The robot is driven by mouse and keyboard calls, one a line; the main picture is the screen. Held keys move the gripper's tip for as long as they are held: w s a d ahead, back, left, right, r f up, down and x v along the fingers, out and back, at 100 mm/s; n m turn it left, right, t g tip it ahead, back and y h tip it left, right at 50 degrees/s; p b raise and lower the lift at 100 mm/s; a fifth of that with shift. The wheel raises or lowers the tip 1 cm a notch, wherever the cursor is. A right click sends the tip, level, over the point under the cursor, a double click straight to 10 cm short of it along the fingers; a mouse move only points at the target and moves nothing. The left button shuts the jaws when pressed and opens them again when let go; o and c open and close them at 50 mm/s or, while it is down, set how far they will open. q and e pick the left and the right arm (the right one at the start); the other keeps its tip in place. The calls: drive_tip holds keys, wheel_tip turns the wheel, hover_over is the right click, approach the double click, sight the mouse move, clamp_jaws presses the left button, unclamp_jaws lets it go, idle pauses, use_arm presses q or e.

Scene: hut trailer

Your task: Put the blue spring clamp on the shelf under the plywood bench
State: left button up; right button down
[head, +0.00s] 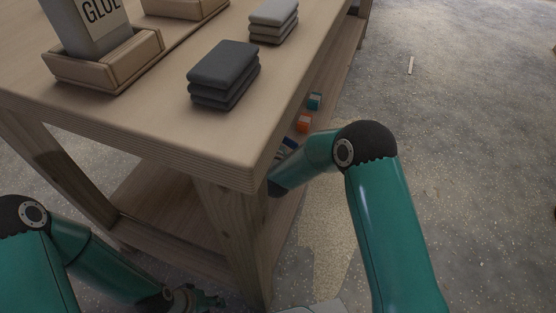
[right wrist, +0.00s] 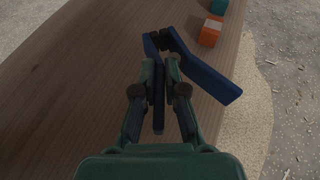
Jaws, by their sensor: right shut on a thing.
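The blue spring clamp (right wrist: 212,76) is between the fingertips of my right gripper (right wrist: 161,62) in the right wrist view. The gripper is shut on it, and one clamp arm angles out to the right. Behind it is the brown wooden shelf (right wrist: 80,70) under the plywood bench; I cannot tell whether the clamp touches it. In the head view the shelf (head: 150,205) shows below the bench top (head: 150,120). A small blue part shows beside my right forearm, and the right gripper is hidden by the bench. My left gripper (head: 200,299) is low at the bottom edge, its opening unclear.
An orange block (head: 304,124) and a teal block (head: 315,101) lie along the shelf's right side. Folded dark cloths (head: 224,75), folded grey cloths (head: 273,20) and a glue box (head: 90,25) in a wooden tray stand on the bench. A bench leg (head: 235,235) is near my right arm.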

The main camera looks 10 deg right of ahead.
wheel_tip(320, 180, down, 10)
drive_tip(key=b, duration=0.3)
drive_tip(key=shift+r, duration=0.2)
wheel_tip(320, 180, down, 4)
drive_tip(key=shift+f+b, duration=0.15)
drive_tip(key=shift+b, duration=0.75)
drive_tip(key=c, duration=1.2)
unclamp_jaws()
drive_tip(key=p+v, duration=0.3)
drive_tip(key=v, duration=0.3)
drive_tip(key=shift+s+a+r, duration=0.1)
drive_tip(key=shift+s+r, duration=0.1)
drive_tip(key=shift+r, duration=0.1)
drive_tip(key=shift+s, duration=0.5)
